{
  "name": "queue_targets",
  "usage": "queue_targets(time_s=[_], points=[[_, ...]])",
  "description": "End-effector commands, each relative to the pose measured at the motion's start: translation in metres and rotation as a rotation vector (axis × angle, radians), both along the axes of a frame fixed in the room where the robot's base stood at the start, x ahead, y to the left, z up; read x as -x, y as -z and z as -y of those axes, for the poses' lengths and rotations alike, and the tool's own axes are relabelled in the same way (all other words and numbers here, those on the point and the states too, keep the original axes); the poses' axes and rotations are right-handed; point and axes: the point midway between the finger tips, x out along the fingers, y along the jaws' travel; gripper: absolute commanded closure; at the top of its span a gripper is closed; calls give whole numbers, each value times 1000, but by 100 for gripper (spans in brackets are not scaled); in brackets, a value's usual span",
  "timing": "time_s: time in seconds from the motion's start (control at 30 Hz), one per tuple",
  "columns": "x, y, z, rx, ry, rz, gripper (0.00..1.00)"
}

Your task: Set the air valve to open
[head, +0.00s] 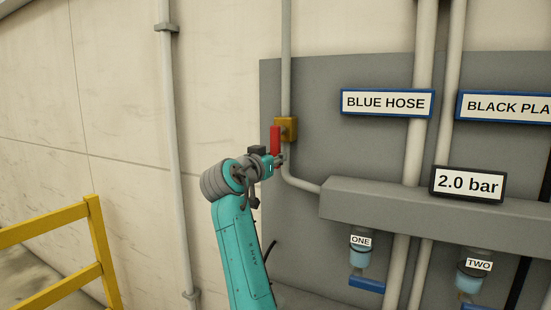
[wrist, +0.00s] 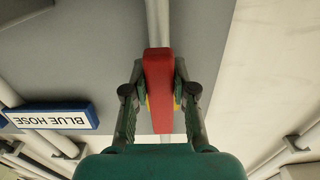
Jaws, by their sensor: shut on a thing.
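The air valve has a brass-yellow body (head: 290,125) on a thin grey pipe and a red lever handle (head: 275,138). In the head view the handle looks upright, along the line of the vertical pipe. My gripper (head: 277,160) is at the handle's lower part. In the wrist view, which is upside down, the red handle (wrist: 158,85) runs between the two fingers of my gripper (wrist: 160,98), with one finger on each side. The gripper is shut on the handle. Most of the valve body is hidden behind the handle in the wrist view.
The pipe (head: 287,60) bends right below the valve into a grey manifold (head: 400,205) with a "2.0 bar" display (head: 468,184). Signs "BLUE HOSE" (head: 387,103) and "BLACK PLA…" (head: 505,107) hang at right. A yellow railing (head: 50,225) stands at lower left.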

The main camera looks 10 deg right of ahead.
Motion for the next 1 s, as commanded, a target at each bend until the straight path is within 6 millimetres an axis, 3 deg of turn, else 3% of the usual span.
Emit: queue_targets(time_s=[0.17,0.2,0.27,0.67,1.0], points=[[-1,1,-2,-2,-4,0,100],[-1,1,-2,-2,-4,0,64],[0,0,-2,-2,-4,0,49],[4,0,-4,-1,-3,1,48],[50,0,-39,-2,-6,1,48]])
